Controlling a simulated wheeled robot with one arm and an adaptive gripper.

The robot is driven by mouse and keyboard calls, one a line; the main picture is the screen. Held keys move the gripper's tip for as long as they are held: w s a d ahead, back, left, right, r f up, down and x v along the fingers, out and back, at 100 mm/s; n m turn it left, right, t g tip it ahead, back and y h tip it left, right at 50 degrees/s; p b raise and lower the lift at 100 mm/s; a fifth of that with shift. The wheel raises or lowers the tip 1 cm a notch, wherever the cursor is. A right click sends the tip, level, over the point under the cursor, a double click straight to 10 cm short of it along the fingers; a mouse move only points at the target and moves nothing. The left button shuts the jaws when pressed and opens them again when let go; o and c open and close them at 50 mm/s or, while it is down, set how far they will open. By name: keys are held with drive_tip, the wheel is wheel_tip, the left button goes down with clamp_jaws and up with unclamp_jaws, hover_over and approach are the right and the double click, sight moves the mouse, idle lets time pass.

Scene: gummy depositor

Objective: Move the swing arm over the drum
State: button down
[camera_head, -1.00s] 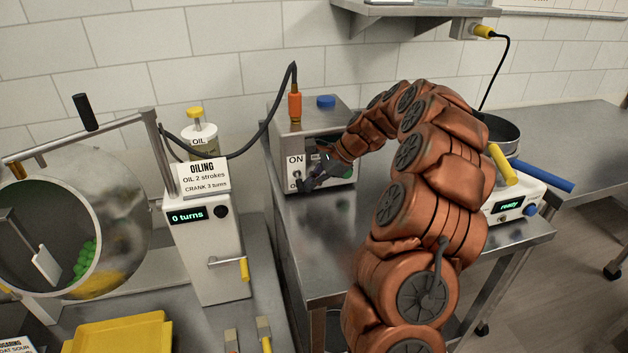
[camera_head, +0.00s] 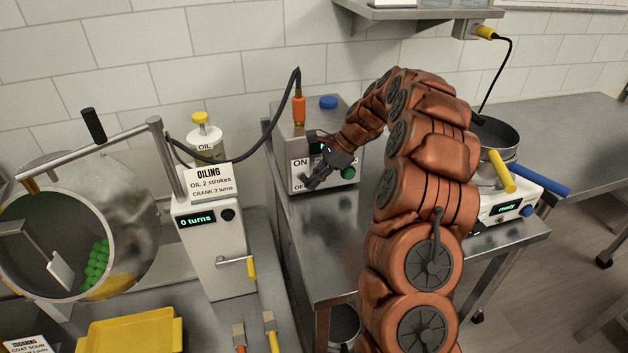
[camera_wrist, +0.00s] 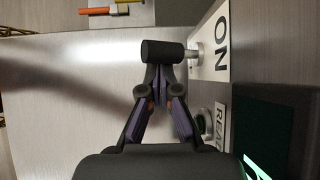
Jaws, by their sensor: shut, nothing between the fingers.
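The swing arm (camera_head: 92,158) is a grey metal bar on a post above the drum, with an upright black handle (camera_head: 93,125) and a brass-coloured tip at its left end. The tip sits at the top edge of the drum's mouth. The drum (camera_head: 128,235) is a tilted metal bowl at the left, holding green gummies (camera_head: 97,262). My gripper (camera_head: 310,183) is far right of them, at the ON/OFF panel of a metal box (camera_head: 318,115). In the wrist view my gripper (camera_wrist: 160,75) is shut, its fingertips at a black knob (camera_wrist: 163,52) by the ON label; contact is unclear.
A white oiling unit (camera_head: 212,250) with a yellow-handled crank stands between drum and box, reading 0 turns. A black hose (camera_head: 262,140) loops from the swing arm to the box. A yellow tray (camera_head: 130,332) lies in front. A pan unit (camera_head: 500,212) is at right.

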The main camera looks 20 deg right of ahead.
drive_tip(key=shift+r, duration=0.15)
drive_tip(key=shift+d+r+p, duration=0.1)
drive_tip(key=shift+r+p, duration=0.5)
drive_tip(key=shift+r, duration=0.1)
drive_tip(key=v, duration=1.1)
drive_tip(key=shift+d+r, duration=0.2)
drive_tip(key=shift+d, duration=0.25)
drive_tip(key=shift+s, duration=0.1)
